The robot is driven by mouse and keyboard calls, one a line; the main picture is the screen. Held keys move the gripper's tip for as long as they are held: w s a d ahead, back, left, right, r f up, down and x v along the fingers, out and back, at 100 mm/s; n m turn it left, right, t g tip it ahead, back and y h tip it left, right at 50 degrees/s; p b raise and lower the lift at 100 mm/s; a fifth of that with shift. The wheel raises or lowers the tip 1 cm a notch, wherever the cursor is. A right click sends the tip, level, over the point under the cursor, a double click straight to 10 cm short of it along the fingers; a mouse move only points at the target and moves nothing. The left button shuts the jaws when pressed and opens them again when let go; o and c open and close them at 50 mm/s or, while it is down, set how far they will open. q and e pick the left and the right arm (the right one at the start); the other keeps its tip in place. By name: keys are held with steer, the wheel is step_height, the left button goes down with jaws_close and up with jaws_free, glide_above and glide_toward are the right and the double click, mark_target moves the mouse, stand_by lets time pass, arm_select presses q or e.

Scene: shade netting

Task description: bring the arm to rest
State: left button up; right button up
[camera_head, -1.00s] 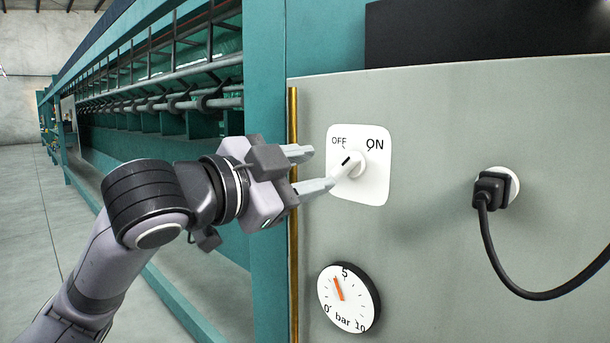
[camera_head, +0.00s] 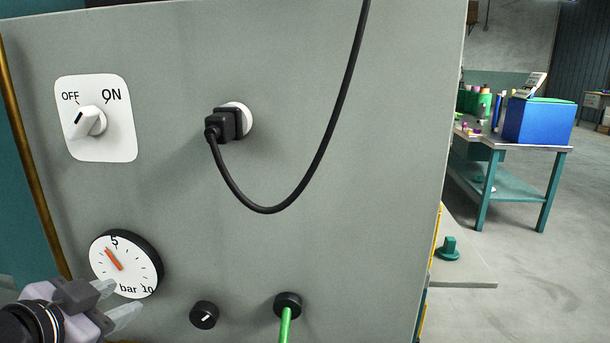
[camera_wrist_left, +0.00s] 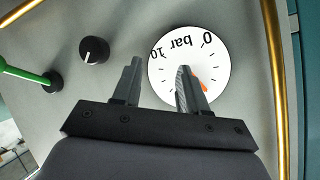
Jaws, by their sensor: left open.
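My left gripper (camera_head: 114,301) is at the lower left of the head view, in front of the lower edge of the pressure gauge. Its two fingers are apart with nothing between them; they also show in the left wrist view (camera_wrist_left: 159,68), with the gauge (camera_wrist_left: 190,68) behind them. I cannot tell whether a finger touches the gauge. The white rotary switch (camera_head: 92,121) sits higher on the grey panel, clear of the gripper. Its dark mark is on the left, OFF side. My right gripper is not in view.
A black plug (camera_head: 226,125) with a hanging cable (camera_head: 266,210) is in the panel's socket. A small black knob (camera_head: 204,315) and a green hose (camera_head: 285,325) are below. A brass rod (camera_head: 22,135) runs along the left edge. A bench with a blue box (camera_head: 538,121) stands at right.

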arm_select(q)
steer(key=s+d+f+n+g, duration=0.2)
steer(key=s+f+n+g, duration=0.15)
steer(key=s+f, duration=0.8)
steer(key=s+d+f+n+g, duration=0.2)
steer(key=s+f+g, duration=0.3)
steer(key=s+f, duration=0.7)
steer(key=w+d+f+t+h, duration=0.2)
steer(key=w+d+f+t, duration=0.3)
steer(key=w+f, duration=0.45)
arm_select(e)
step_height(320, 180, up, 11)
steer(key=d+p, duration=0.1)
steer(key=p, duration=1.2)
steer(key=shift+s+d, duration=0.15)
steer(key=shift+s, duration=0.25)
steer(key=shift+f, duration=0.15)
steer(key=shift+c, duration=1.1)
arm_select(q)
step_height(320, 180, up, 11)
steer(key=a+t, duration=0.1)
steer(key=a, duration=0.1)
steer(key=shift+r+m+y, duration=0.15)
steer(key=shift+m+y, duration=0.25)
steer(key=shift+m, duration=0.05)
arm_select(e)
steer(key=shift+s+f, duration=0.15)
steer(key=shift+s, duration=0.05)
